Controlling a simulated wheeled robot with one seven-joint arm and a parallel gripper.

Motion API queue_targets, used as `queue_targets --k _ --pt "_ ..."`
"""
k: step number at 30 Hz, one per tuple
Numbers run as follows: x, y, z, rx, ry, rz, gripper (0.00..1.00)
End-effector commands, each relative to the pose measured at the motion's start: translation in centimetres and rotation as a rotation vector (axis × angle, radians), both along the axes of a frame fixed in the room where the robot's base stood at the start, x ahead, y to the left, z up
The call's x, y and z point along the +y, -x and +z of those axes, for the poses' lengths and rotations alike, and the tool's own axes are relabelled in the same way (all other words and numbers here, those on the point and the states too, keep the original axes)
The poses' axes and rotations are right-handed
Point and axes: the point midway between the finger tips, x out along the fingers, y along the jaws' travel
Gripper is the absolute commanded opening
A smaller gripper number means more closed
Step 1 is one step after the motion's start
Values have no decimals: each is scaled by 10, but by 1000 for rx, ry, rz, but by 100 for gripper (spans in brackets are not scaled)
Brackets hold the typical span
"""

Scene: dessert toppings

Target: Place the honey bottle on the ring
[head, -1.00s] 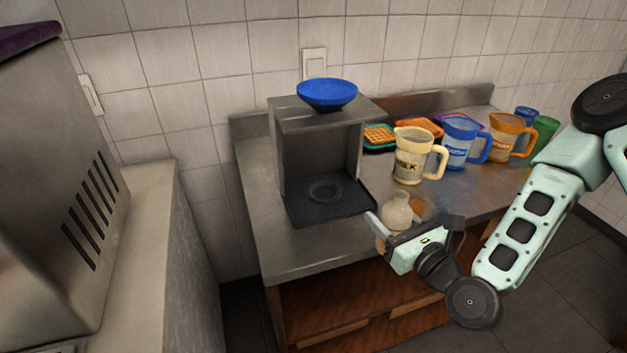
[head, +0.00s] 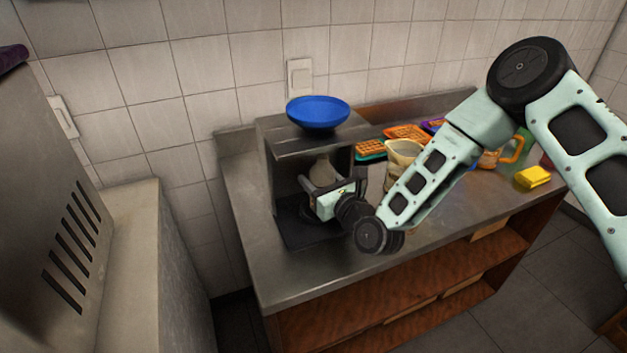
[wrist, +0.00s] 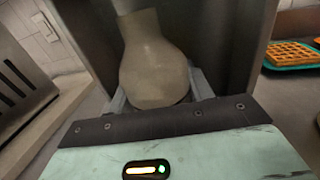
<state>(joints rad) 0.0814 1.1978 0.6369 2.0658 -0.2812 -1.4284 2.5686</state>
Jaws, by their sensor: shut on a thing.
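The honey bottle (head: 323,172) is a pale beige, round-bodied bottle with a narrower neck. It stands roughly upright in my gripper (head: 328,186), inside the open front of the grey metal stand (head: 270,165). In the wrist view the two fingers are shut around the lower body of the bottle (wrist: 155,68). The stand's dark base plate (head: 300,235) lies below the gripper. The ring on that plate is hidden behind my gripper and wrist. I cannot tell how far the bottle is above the plate.
A blue bowl (head: 318,112) sits on top of the stand. The stand's side walls are close around the gripper. Right of it are a cream pitcher (head: 402,152), waffles on trays (head: 405,134) and a yellow block (head: 533,177). The counter's front left (head: 265,275) is clear.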

Motion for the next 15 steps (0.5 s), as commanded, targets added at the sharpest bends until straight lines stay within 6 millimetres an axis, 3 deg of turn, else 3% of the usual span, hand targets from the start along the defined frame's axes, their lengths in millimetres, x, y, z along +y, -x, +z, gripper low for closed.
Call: queue_targets --k 3,8,15 --pt "9 -15 2 -2 -1 0 19" --pt "11 -20 -3 1 0 -1 19" --pt "12 -19 -31 2 1 0 19"
